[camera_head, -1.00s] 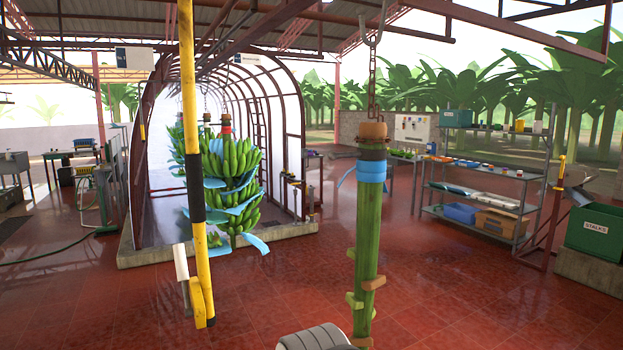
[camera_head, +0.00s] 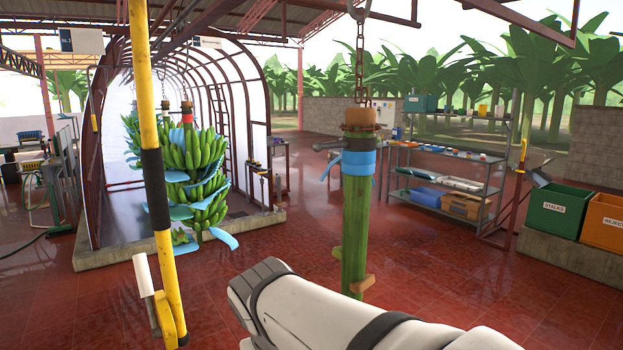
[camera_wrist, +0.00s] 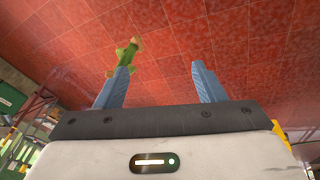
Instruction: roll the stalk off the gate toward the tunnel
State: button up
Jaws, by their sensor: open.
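The stalk (camera_head: 356,220) is a bare green stem with a blue band and brown top, hanging upright from a chain and hook. Pale stubs stick out near its lower end, which meets the edge of my white arm in the head view. The gate (camera_head: 156,190) appears to be the yellow-and-black pole left of the stalk. The tunnel (camera_head: 228,58) is the arched frame behind. In the wrist view, my gripper (camera_wrist: 162,85) has two blue fingers apart with nothing between them. The stalk's green end (camera_wrist: 128,52) shows beyond the left fingertip; contact is unclear.
Banana bunches (camera_head: 195,160) with blue sheets hang at the tunnel mouth. Shelves (camera_head: 440,185) stand behind right. A green bin (camera_head: 558,212) and orange bin (camera_head: 605,222) sit on a concrete block at right. Red tiled floor around the stalk is open.

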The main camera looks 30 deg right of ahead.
aim_at(346, 181)
jog(key=shift+o, duration=0.8)
jog(key=w+d+r+m+g+h, duration=0.2)
jog(key=w+d+r+m+h, duration=0.5)
jog(key=d, duration=0.5)
notch_tip(346, 181, up, 3)
jog(key=shift+w+f, duration=0.1)
jog(key=shift+w, duration=0.95)
jog(key=w+d+r+m+g+h, duration=0.1)
jog(key=w+d+r+m+h, duration=0.1)
jog(key=w+r+m, duration=0.1)
jog(key=w+d+r+m+h, duration=0.2)
jog(key=r+m+h, duration=0.1)
jog(key=r, duration=0.3)
jog(key=w+d+r+m+g+h, duration=0.1)
jog(key=w+d+r+m+h, duration=0.1)
jog(key=r, duration=0.3)
jog(key=shift+w+d+m+g+h, duration=0.3)
jog(key=shift+w+d+m+h, duration=0.15)
jog(key=shift+w+m, duration=0.4)
jog(key=shift+d+r, duration=0.1)
jog(key=shift+d, duration=0.2)
jog(key=d+p, duration=0.1)
jog(key=d, duration=0.3)
jog(key=s+d+p, duration=0.1)
jog(key=d, duration=0.1)
jog(key=shift+p, duration=0.35)
jog(key=shift+d, duration=0.45)
